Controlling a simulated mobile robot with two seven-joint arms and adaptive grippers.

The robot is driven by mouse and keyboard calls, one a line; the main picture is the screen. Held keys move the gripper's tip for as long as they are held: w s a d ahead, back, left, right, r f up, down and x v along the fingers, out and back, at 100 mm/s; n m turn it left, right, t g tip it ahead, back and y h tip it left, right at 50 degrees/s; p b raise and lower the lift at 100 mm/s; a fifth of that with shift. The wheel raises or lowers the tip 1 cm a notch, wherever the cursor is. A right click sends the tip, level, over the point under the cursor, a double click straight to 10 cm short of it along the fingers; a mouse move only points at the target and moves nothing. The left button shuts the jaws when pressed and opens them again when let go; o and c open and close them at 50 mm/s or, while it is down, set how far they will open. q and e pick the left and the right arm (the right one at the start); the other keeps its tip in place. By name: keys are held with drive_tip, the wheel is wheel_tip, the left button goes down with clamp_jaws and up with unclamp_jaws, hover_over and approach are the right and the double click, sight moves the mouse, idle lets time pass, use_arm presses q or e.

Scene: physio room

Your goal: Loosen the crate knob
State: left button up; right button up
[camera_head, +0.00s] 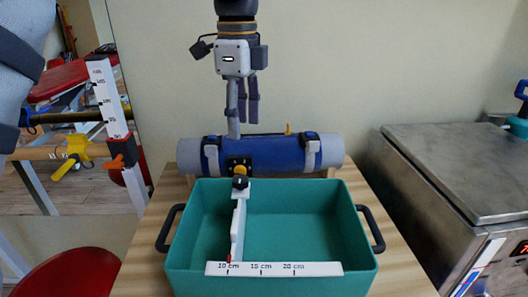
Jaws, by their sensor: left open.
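A teal crate (300,225) stands on the wooden table. A white slide piece (238,230) stands upright inside it, left of the middle. A black round crate knob (240,183) sits at the far end of this piece, by the crate's back rim. My left gripper (243,115) points down above and behind the knob in the picture. My right gripper is out of view.
A white scale (273,269) marked in centimetres runs along the crate's front. A blue and grey roll (270,154) lies behind the crate. A metal box (465,175) stands at the right. A mirror (75,190) and a red seat (75,275) are at the left.

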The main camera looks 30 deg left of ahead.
sight(240, 178)
use_arm(q)
drive_tip(key=f, duration=0.1)
drive_tip(key=s+f, duration=0.2)
drive_tip(key=f, duration=0.8)
drive_tip(key=shift+w+f+p, duration=0.2)
drive_tip(key=shift+f+p, duration=0.05)
drive_tip(key=shift+p, duration=0.05)
